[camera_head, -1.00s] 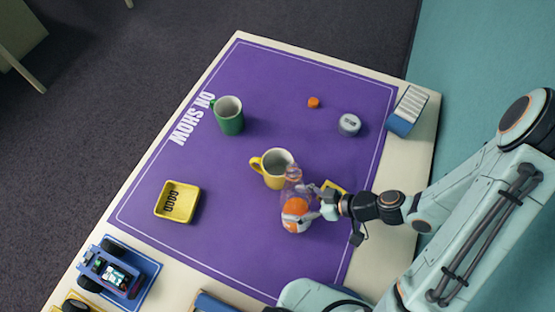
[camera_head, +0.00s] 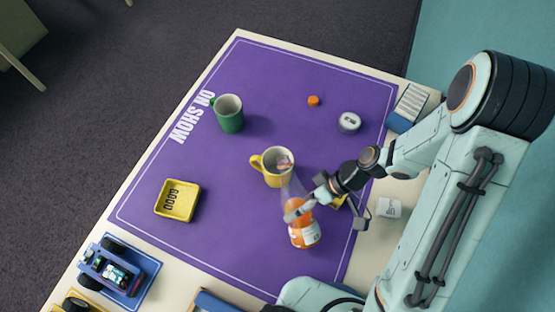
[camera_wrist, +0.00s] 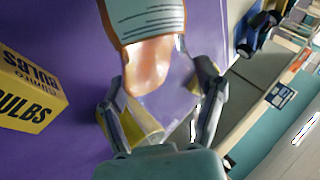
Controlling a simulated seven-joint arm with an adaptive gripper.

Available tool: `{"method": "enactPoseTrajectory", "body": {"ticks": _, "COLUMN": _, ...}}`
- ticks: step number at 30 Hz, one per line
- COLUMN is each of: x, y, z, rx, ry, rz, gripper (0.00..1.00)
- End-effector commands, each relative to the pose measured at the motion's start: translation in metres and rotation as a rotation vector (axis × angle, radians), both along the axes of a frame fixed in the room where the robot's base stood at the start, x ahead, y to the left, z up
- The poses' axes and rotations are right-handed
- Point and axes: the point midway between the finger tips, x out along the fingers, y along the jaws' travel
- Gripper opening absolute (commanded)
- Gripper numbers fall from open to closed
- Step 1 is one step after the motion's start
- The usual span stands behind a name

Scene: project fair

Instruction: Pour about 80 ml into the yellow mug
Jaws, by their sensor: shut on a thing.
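My gripper (camera_head: 300,210) is shut on a clear bottle (camera_head: 304,237) with orange liquid and a pale label, which also shows in the wrist view (camera_wrist: 150,62). The bottle is tilted, with its clear neck pointing to the mug and its mouth at or over the mug's opening. A pinkish-orange patch shows at that opening; I cannot tell whether it is the bottle's mouth or liquid. The level in the mug is unclear.
A green mug (camera_head: 229,115) stands behind, left of an orange cap (camera_head: 313,101) and a grey round object (camera_head: 349,122). A yellow tray (camera_head: 177,201) lies to the left. A yellow box marked BULBS (camera_wrist: 30,90) stands near my gripper. A white box (camera_head: 388,207) is at right.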

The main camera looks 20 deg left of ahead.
Motion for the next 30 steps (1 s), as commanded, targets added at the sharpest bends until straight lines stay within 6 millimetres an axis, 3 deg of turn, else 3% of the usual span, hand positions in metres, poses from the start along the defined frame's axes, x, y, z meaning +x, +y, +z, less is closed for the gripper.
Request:
{"method": "enactPoseTrajectory", "body": {"ticks": 9, "x": -0.007, "y": -0.006, "z": -0.008, "rx": -0.142, "ry": 0.145, "rz": 0.002, "gripper": 0.28}}
{"method": "enactPoseTrajectory", "body": {"ticks": 30, "x": -0.004, "y": -0.004, "z": 0.028, "rx": -0.370, "ry": 0.381, "rz": 0.000, "gripper": 0.28}}
